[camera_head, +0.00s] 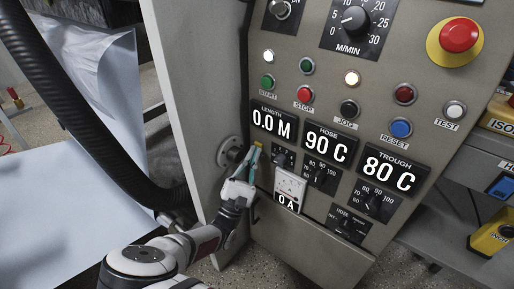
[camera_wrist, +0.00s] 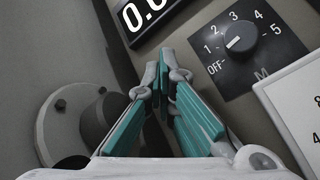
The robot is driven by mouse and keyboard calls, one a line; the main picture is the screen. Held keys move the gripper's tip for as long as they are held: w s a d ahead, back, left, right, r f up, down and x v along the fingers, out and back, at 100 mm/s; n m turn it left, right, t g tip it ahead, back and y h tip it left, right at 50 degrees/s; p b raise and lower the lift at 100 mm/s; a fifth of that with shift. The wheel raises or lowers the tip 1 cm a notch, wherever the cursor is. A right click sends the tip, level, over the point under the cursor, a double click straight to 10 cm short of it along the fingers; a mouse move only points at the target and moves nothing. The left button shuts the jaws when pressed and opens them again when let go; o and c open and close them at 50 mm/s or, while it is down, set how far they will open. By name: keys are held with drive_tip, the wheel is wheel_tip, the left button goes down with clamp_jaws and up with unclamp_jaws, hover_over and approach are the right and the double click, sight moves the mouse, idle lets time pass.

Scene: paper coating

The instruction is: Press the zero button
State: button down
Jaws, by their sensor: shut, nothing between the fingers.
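The grey control panel (camera_head: 330,72) fills the middle and right of the head view. The black length display (camera_head: 274,122) reads 0.0 M; its corner shows at the top of the wrist view (camera_wrist: 150,16). My gripper (camera_head: 254,156) is shut and empty, its teal fingers pointing at the panel just below that display. A small yellow patch (camera_head: 259,145) shows at the fingertips in the head view; I cannot tell if they touch it. In the wrist view the closed fingertips (camera_wrist: 163,65) are in front of the panel. No zero label is readable.
A black selector knob (camera_wrist: 240,36) is right of the fingertips. A white meter (camera_head: 290,186) sits below it. A round flange (camera_wrist: 68,125) with a dark cylinder is left of my fingers. A red emergency button (camera_head: 459,35) is at the upper right.

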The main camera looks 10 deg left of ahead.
drive_tip(key=shift+s+a, duration=0.4)
drive_tip(key=shift+s, duration=0.3)
drive_tip(key=shift+s+a+p, duration=0.2)
drive_tip(key=shift+s+a, duration=0.2)
drive_tip(key=shift+s, duration=0.3)
drive_tip(key=shift+s+a+p, duration=0.15)
drive_tip(key=shift+s+a, duration=0.3)
drive_tip(key=shift+s, duration=0.3)
drive_tip(key=shift+s+a+p, duration=0.2)
drive_tip(key=shift+s+a, duration=0.2)
drive_tip(key=shift+s, duration=0.3)
